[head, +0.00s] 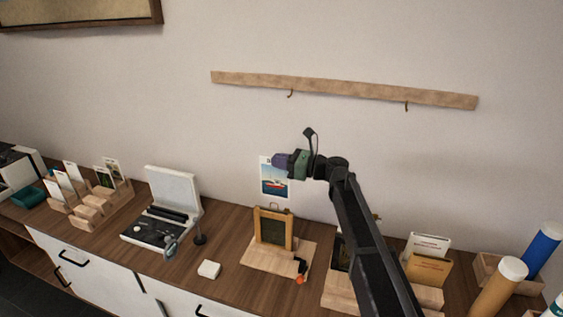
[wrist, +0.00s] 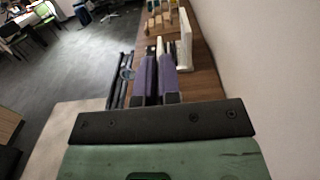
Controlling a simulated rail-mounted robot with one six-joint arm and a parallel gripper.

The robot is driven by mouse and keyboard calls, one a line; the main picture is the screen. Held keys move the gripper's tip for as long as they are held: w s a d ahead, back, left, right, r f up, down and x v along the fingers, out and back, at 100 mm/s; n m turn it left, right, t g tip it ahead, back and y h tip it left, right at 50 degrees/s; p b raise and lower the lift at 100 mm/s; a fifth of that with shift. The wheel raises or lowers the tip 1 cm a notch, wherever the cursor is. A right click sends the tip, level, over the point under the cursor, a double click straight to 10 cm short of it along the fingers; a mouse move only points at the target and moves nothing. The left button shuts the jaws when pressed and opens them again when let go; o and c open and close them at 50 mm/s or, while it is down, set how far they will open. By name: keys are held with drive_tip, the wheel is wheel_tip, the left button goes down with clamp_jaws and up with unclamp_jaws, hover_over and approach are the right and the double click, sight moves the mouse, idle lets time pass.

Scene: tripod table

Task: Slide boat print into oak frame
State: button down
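The boat print (head: 273,184), a small sheet with a red boat on blue, hangs upright in mid-air just above the oak frame. My gripper (head: 281,162) points left with its purple fingers at the print's upper right part and appears shut on it. The oak frame (head: 258,230) stands upright on a pale wooden base (head: 262,260), with a dark panel inside. The print's lower edge looks close above the frame's top; the exact gap cannot be told. In the wrist view the purple fingers (wrist: 157,82) lie close together; the print is hard to make out there.
A white open-lidded case (head: 172,190) and a small white block (head: 209,269) stand left. A black tool with an orange tip (head: 300,270) sits at the base's right. Card holders (head: 428,265) and tubes (head: 497,290) are right. A hook rail (head: 340,88) is on the wall.

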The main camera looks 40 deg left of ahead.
sight(277, 174)
drive_tip(key=shift+s+a+f, duration=0.1)
drive_tip(key=shift+a+f, duration=0.15)
drive_tip(key=shift+a, duration=0.05)
wheel_tip(277, 174, down, 4)
drive_tip(key=b, duration=0.4)
drive_tip(key=shift+a, duration=0.15)
drive_tip(key=shift+f+b, duration=0.25)
drive_tip(key=shift+b, duration=0.2)
wheel_tip(277, 174, down, 11)
drive_tip(key=b, duration=1.1)
drive_tip(key=shift+s, duration=0.2)
drive_tip(key=shift+d, duration=0.2)
